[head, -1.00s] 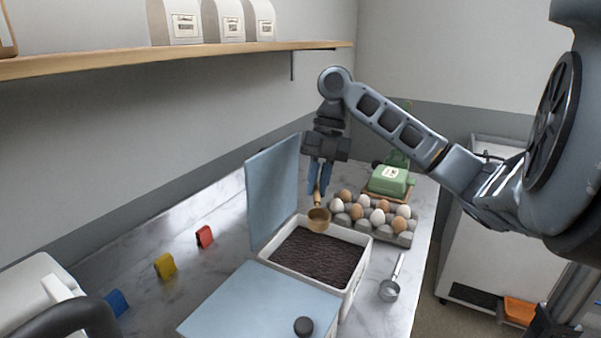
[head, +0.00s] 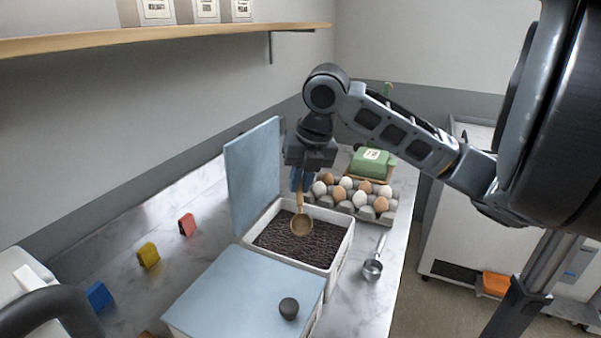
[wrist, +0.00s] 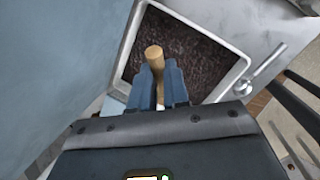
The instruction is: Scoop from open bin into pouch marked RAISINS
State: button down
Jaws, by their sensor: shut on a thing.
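My gripper (head: 300,180) is shut on the handle of a wooden scoop (head: 301,225) and holds it over the open bin (head: 349,243). The bin is white and filled with dark brown contents (head: 290,247). The scoop's bowl hangs down at or just above the contents; I cannot tell if it touches. In the wrist view the blue fingers (wrist: 160,85) close on the handle (wrist: 154,53), and the bowl is hidden. The pouches on the shelf (head: 155,10) carry labels; I cannot make out RAISINS on any.
A raised blue lid (head: 253,175) stands left of the open bin. A closed bin with a blue lid (head: 240,295) is in front. A metal scoop (head: 373,267) lies at right. Colored clips (head: 148,255) lie at left.

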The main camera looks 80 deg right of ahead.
jog(key=shift+f+b, duration=2.1)
jog(key=shift+f, duration=2.2)
jog(key=r+y+p, duration=0.1)
jog(key=r, duration=0.1)
jog(key=d+r+p, duration=0.1)
jog(key=r, duration=0.1)
jog(key=r+y+p, duration=0.1)
jog(key=r+p, duration=0.1)
jog(key=r, duration=0.1)
jog(key=shift+w+d+g+y, duration=0.25)
jog(key=shift+g+y, duration=0.05)
jog(key=shift+g, duration=0.1)
jog(key=shift+w+d+r+m+g+y, duration=0.15)
jog(key=shift+d+r+g+y, duration=0.1)
jog(key=shift+r+y, duration=0.65)
jog(key=shift+d+r+m+g+y, duration=0.2)
jog(key=shift+r+y, duration=0.4)
jog(key=shift+r, duration=0.45)
